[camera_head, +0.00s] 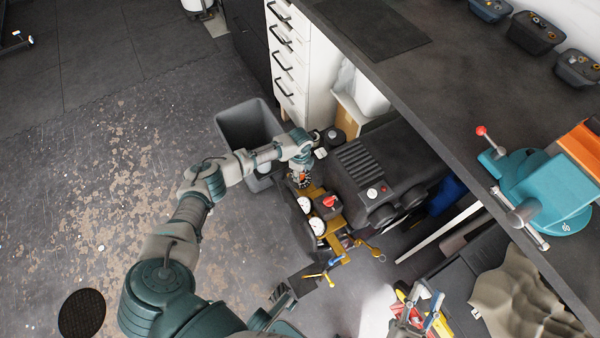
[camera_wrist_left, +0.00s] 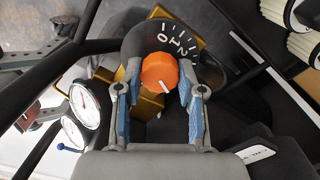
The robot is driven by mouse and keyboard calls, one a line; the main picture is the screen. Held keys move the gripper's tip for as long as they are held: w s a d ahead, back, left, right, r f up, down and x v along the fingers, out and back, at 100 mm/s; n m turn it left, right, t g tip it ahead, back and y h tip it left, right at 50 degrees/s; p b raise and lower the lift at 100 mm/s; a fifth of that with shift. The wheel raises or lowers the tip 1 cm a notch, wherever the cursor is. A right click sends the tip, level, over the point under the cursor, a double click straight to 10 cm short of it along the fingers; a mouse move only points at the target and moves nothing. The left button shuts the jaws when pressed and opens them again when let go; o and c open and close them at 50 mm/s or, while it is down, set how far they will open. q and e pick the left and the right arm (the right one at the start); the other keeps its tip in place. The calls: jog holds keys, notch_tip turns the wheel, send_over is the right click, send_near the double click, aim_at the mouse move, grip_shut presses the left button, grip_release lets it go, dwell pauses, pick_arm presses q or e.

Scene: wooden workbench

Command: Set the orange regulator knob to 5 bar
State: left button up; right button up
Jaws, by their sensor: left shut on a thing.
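The orange regulator knob (camera_wrist_left: 160,72) sits in front of a dark dial (camera_wrist_left: 150,36) with white marks; 0, 1 and 2 can be read. Its white pointer line faces down and slightly right in the left wrist view, away from those numbers. My left gripper (camera_wrist_left: 160,98) is shut on the knob, one blue-padded finger on each side. In the head view my left gripper (camera_head: 301,176) is at the upper end of the brass manifold (camera_head: 338,222). The rest of the scale is hidden behind the knob and fingers.
Two white gauges (camera_head: 304,203) and (camera_head: 318,226), a red knob (camera_head: 329,201) and a blue-handled valve (camera_head: 336,260) sit along the manifold. A dark ribbed compressor (camera_head: 362,162) stands right beside it. The workbench edge (camera_head: 440,140) overhangs to the right. A grey bin (camera_head: 243,122) stands behind my forearm.

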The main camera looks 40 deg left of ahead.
pick_arm(q)
jog(key=shift+m, duration=0.3)
jog(key=o, duration=1.1)
jog(key=shift+o, duration=0.2)
jog(key=shift+r, duration=0.2)
notch_tip(320, 180, up, 12)
jog(key=shift+f, duration=0.25)
jog(key=shift+w+a, duration=0.1)
